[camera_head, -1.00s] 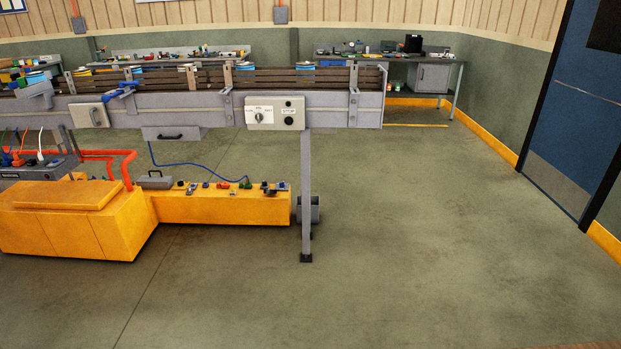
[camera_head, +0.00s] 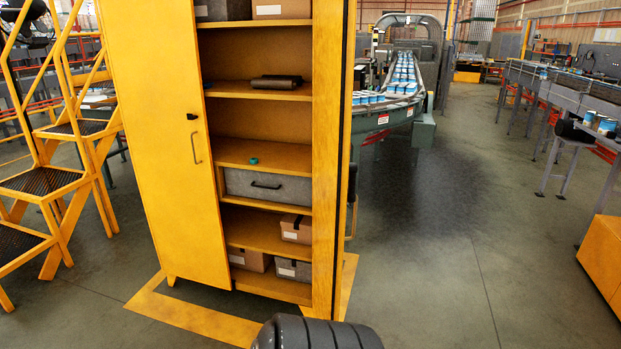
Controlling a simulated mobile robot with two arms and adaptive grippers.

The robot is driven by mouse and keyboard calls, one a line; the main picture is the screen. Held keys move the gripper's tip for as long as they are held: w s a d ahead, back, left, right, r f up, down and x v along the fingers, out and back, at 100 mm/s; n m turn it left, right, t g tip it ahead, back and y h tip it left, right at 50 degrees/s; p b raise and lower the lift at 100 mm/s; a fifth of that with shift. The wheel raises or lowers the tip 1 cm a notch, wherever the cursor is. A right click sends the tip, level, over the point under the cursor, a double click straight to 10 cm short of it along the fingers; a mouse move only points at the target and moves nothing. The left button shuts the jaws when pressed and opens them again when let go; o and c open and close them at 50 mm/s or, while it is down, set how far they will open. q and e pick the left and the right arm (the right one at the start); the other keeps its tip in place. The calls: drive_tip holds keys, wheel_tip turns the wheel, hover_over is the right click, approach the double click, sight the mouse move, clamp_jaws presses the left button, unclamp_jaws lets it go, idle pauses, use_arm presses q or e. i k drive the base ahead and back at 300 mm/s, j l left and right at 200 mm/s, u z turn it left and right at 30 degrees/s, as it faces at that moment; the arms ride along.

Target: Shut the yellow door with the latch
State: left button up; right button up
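A tall yellow cabinet has a left yellow door (camera_head: 160,150) with a black latch-like piece (camera_head: 192,116) and a bar handle (camera_head: 196,148) near its right edge. That door covers the left part of the cabinet and looks shut or nearly so. The right part is uncovered, showing shelves. A narrow yellow panel (camera_head: 328,150) stands at the right, apparently the other door swung open and seen nearly edge-on. A dark piece and a bar at its right edge are only partly seen. Neither gripper is visible. A dark rounded part at the bottom middle looks like my own arm.
The shelves hold boxes (camera_head: 297,228), a grey drawer (camera_head: 268,186) and a dark roll (camera_head: 276,82). Yellow steps (camera_head: 75,130) stand at the left. A conveyor with cans (camera_head: 395,100) is behind the cabinet. Open floor (camera_head: 440,270) lies to the right.

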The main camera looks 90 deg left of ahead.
sight(335, 21)
drive_tip(key=j+u, duration=0.1)
drive_tip(key=u, duration=0.35)
drive_tip(key=i+u, duration=0.1)
drive_tip(key=u, duration=0.35)
drive_tip(key=i+j+u, duration=0.1)
drive_tip(key=u, duration=0.4)
drive_tip(key=i+u, duration=0.1)
drive_tip(key=u, duration=0.35)
drive_tip(key=i+u, duration=0.1)
drive_tip(key=u, duration=0.35)
